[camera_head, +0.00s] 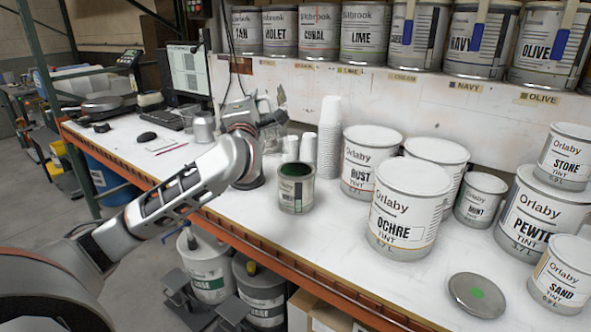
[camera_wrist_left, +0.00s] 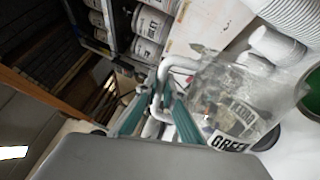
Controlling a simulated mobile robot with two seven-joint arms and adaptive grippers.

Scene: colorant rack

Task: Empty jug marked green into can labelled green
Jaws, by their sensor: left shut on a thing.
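The clear jug (camera_wrist_left: 245,95) with a label reading GREEN is in the left wrist view, tilted in the picture. Its white handle is between the teal fingers of my left gripper (camera_wrist_left: 155,112), which is shut on it. In the head view the jug (camera_head: 240,108) is partly hidden behind my left wrist. The open can (camera_head: 296,198) with dark green inside stands upright on the bench, right of and nearer than my gripper. Its label is too small to read. In the wrist view part of a green-filled can (camera_wrist_left: 292,130) shows beside the jug. My right gripper is out of view.
A stack of white cups (camera_head: 329,140) stands behind the green can. The RUST can (camera_head: 365,170) and OCHRE can (camera_head: 405,215) stand to its right. A loose lid with a green dot (camera_head: 477,295) lies near the front edge. A monitor (camera_head: 188,75) stands at back left.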

